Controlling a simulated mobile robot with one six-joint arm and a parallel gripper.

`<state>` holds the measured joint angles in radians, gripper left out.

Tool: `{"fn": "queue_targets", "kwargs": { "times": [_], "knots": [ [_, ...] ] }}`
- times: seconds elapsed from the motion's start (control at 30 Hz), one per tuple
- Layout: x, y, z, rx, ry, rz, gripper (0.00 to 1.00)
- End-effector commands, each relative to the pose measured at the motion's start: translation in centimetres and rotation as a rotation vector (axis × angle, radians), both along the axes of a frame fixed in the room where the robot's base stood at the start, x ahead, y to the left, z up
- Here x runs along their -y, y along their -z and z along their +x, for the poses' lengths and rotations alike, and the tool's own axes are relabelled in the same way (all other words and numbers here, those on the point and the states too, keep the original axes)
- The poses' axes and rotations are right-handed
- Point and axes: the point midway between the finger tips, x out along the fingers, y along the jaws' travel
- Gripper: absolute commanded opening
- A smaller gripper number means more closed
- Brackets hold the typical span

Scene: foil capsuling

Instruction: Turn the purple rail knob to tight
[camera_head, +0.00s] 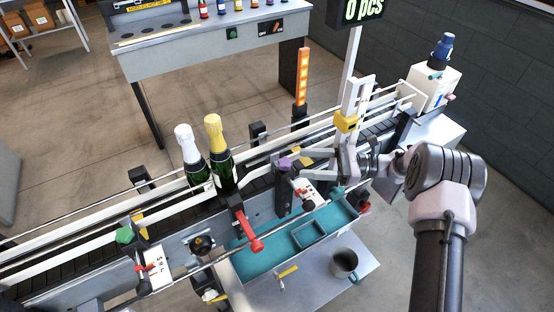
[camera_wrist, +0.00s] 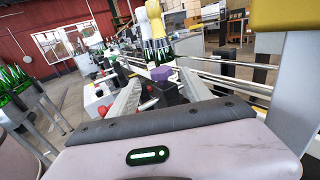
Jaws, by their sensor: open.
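The purple rail knob (camera_head: 285,163) sits on top of a dark post at the near side of the conveyor, right of the two bottles. My gripper (camera_head: 304,165) is just right of it, with the fingers spread and pointing left towards it. In the wrist view the purple knob (camera_wrist: 162,74) lies straight ahead, between the lines of the two open fingers. I see no finger closed on it. The knob's pointer or marking is too small to read.
A white-topped bottle (camera_head: 190,150) and a gold-topped bottle (camera_head: 220,150) stand on the conveyor (camera_head: 90,265). A red handle (camera_head: 247,232), a green knob (camera_head: 124,235) and a teal tray (camera_head: 268,262) are on the near side. A mug (camera_head: 344,263) stands below.

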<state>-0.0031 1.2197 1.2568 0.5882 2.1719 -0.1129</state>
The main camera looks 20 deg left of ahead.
Motion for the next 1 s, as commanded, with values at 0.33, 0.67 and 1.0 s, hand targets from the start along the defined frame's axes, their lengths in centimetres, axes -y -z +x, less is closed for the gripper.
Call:
{"fn": "queue_targets", "kwargs": {
  "times": [0.33, 0.67, 1.0],
  "knots": [
    [-7.5, 0.0, -2.3, 0.002, -0.002, -0.001, 0.58],
    [-9.0, 0.0, -2.7, 0.001, 0.000, -0.003, 0.58],
    [-9.0, 0.0, -2.7, 0.002, 0.000, -0.002, 0.12]
  ]
}}
